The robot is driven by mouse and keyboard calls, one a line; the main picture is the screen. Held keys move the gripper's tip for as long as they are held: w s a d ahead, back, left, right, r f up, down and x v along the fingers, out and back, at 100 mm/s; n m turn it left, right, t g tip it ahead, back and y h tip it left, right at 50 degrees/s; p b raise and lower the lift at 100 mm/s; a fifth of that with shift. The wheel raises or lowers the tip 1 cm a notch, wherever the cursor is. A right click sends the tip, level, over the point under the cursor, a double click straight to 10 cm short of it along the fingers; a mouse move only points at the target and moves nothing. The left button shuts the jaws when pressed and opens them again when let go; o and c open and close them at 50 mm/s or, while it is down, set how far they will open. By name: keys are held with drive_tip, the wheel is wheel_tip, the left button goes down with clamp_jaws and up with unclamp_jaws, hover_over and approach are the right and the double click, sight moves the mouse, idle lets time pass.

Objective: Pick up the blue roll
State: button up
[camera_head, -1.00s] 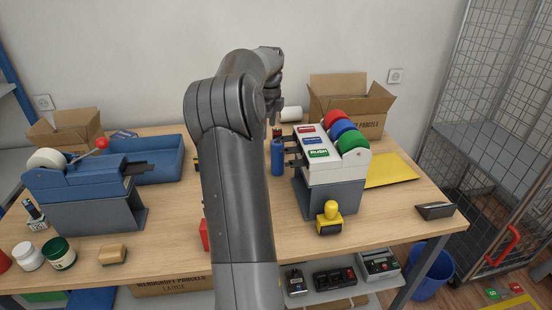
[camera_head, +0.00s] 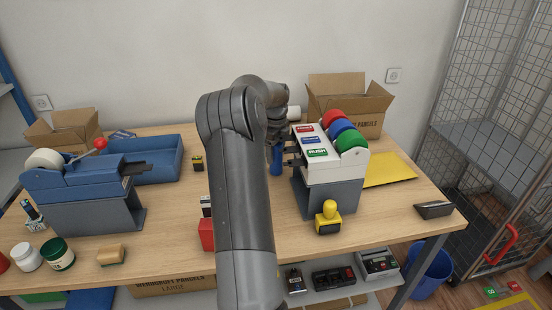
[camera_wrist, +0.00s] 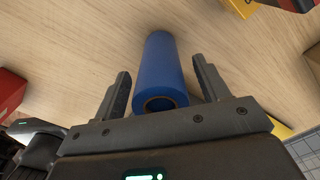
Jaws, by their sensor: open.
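The blue roll (camera_head: 276,160) stands upright on the table, just left of the dispenser, partly hidden by my arm in the head view. In the wrist view the blue roll (camera_wrist: 160,66) shows as a long blue cylinder with a brown core at its near end. My gripper (camera_wrist: 161,72) is open, with one finger on each side of the roll and visible gaps between them. In the head view my gripper (camera_head: 277,132) is at the roll's upper part, mostly hidden behind my arm.
The grey-white dispenser (camera_head: 331,180) with red, blue and green rolls stands close on the right. A yellow-handled stamp (camera_head: 328,217) is in front of it. A red box (camera_head: 206,234) lies left of my arm. A blue tray (camera_head: 165,163) is at the back left.

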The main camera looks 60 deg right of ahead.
drive_tip(key=shift+f, duration=0.8)
drive_tip(key=shift+c, duration=0.2)
drive_tip(key=c, duration=1.1)
